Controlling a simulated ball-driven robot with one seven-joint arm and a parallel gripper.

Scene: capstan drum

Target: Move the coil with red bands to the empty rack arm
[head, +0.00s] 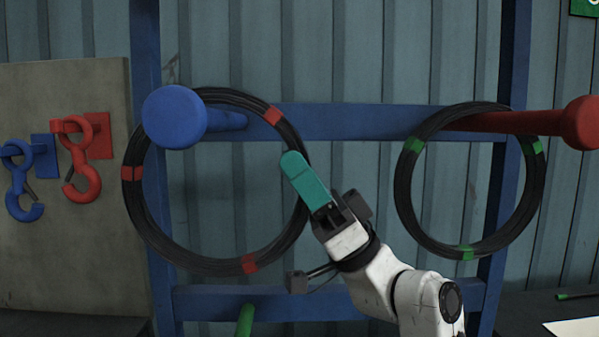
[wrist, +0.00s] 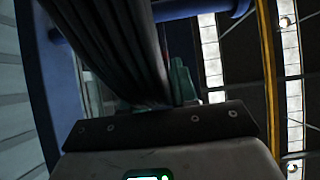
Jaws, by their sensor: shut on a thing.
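The coil with red bands (head: 156,241) is a black ring with several red bands, upright at the left. It encircles the blue rack arm (head: 228,120), behind its round blue end knob (head: 174,116); I cannot tell whether it rests on the arm. My gripper (head: 298,170), with teal fingers, is shut on the coil's right side. In the wrist view, the dark strands (wrist: 105,45) run between the fingers, and a teal finger (wrist: 181,82) shows. A green rod (head: 245,320), bare where visible, shows at the bottom edge; the rest of it is cut off.
A coil with green bands (head: 405,205) hangs on the red rack arm (head: 530,122) at the right. Blue rack posts and crossbeams (head: 330,121) stand behind. Red and blue hooks (head: 78,160) are on a grey panel at the left. Space between the coils holds my arm.

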